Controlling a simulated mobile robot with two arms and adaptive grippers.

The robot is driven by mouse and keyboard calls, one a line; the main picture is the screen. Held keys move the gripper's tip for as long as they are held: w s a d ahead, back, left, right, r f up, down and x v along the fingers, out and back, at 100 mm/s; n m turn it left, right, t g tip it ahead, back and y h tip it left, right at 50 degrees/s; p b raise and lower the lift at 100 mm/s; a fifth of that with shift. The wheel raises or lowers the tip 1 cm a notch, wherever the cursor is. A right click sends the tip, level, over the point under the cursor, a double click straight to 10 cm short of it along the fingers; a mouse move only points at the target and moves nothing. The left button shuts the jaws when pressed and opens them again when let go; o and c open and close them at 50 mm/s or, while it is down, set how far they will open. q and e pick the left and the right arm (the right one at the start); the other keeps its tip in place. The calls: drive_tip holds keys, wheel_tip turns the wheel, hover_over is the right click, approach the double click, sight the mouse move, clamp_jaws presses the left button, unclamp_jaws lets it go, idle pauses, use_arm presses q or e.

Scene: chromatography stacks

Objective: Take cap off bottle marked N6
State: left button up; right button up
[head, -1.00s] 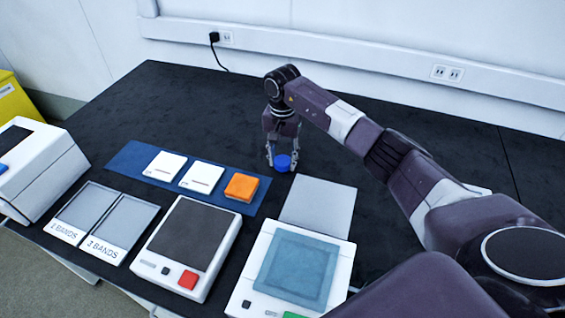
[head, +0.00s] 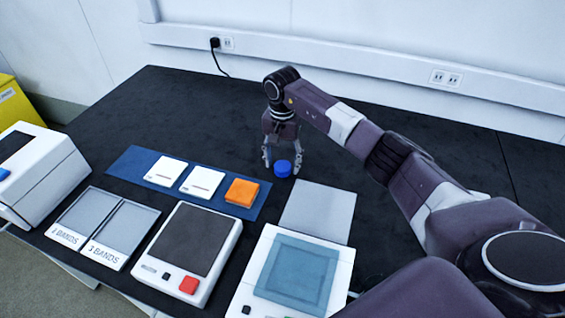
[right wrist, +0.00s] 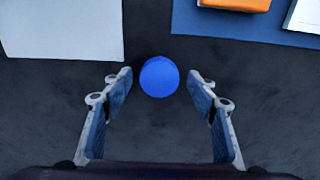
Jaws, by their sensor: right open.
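A round blue cap (head: 283,169) is on the dark table, left of the grey mat's far corner. It also shows in the right wrist view (right wrist: 159,77), seen from above. My right gripper (head: 282,164) is low over the table with its fingers open, one on each side of the cap. In the right wrist view there are gaps between the cap and both fingers (right wrist: 160,85). No bottle body shows in either view, and no N6 marking is readable. My left gripper is not in view.
A grey mat (head: 325,211) lies right of the cap. A blue strip (head: 127,160) with two white tiles and an orange block (head: 242,192) lies to the left. White devices (head: 178,247) and two grey trays (head: 123,228) stand in front. The table behind is clear.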

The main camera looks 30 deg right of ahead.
sight(282, 166)
wheel_tip(282, 166, up, 11)
drive_tip(key=p, duration=0.5)
drive_tip(key=shift+p, duration=0.35)
